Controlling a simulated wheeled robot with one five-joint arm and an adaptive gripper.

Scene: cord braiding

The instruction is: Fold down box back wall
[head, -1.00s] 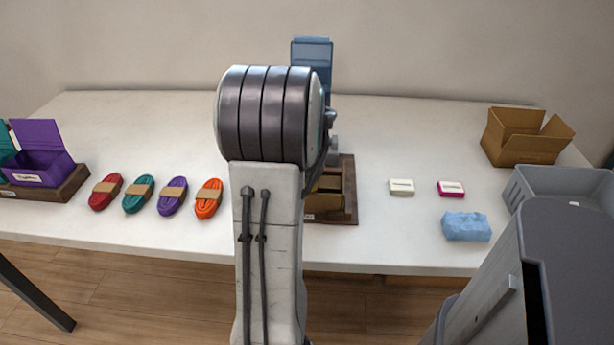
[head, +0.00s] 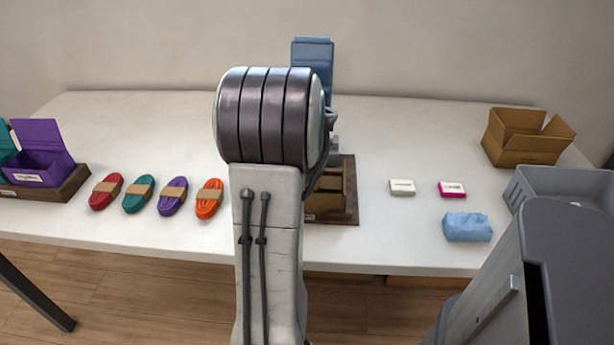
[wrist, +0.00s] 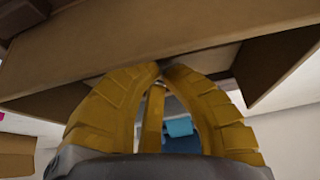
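The brown box (head: 326,204) sits on a dark wooden base (head: 350,178) at the middle of the table. My arm hides much of it in the head view, including its back wall. In the wrist view a wide brown panel of the box (wrist: 130,45) crosses the top, right at my fingertips. My gripper (wrist: 161,67) shows its yellow fingers with the tips together and nothing visible between them. I cannot tell whether the tips touch the panel. The gripper's fingers are hidden behind my arm in the head view.
Several cord bundles, such as the orange one (head: 209,199), lie left of my arm. A purple box (head: 42,160) stands far left. Right are a cream block (head: 402,187), a pink block (head: 451,189), blue crumpled paper (head: 467,227), an open carton (head: 520,139) and a grey bin (head: 560,180).

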